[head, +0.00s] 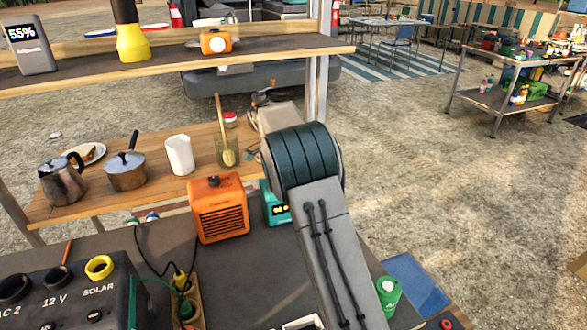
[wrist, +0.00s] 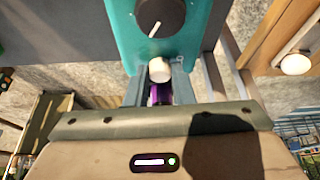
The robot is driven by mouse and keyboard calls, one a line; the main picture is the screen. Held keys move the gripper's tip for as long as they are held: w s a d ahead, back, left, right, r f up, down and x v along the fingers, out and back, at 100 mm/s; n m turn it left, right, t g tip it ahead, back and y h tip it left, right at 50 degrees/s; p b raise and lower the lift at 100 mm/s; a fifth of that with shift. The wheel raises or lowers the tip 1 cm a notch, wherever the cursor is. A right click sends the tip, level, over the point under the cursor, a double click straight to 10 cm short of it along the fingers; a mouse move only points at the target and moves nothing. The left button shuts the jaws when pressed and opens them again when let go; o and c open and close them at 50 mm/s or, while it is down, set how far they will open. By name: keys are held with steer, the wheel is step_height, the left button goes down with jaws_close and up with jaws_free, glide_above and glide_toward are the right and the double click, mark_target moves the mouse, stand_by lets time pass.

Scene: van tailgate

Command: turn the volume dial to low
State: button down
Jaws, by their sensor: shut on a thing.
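The teal device (head: 271,207) stands on the dark surface in the head view, partly hidden behind my arm, with a small lit display. In the wrist view the teal device (wrist: 197,30) fills the top middle. A large dark dial (wrist: 160,14) with a white pointer line is on its face; the line slants down and left. A small white knob (wrist: 158,69) lies just below it. My gripper (wrist: 158,80) has its fingers on either side of the white knob and is shut on it. A purple part shows between the fingers. No dial label is readable.
An orange heater-like box (head: 220,208) stands close to the teal device's left. A power station (head: 62,296) with cables is at the lower left. A kettle (head: 62,181), pot (head: 126,168) and white cup (head: 179,155) stand on the wooden shelf. A green can (head: 388,293) is at right.

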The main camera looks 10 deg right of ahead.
steer(key=shift+w+r+m+g+p, duration=0.15)
steer(key=shift+m+g+p, duration=0.45)
steer(key=shift+m+p, duration=0.65)
steer(key=shift+m, duration=0.45)
steer(key=c, duration=1.2)
jaws_free()
steer(key=shift+b, duration=0.3)
steer(key=shift+c, duration=0.2)
steer(key=v, duration=0.7)
steer(key=shift+r, duration=0.15)
steer(key=shift+a, duration=0.1)
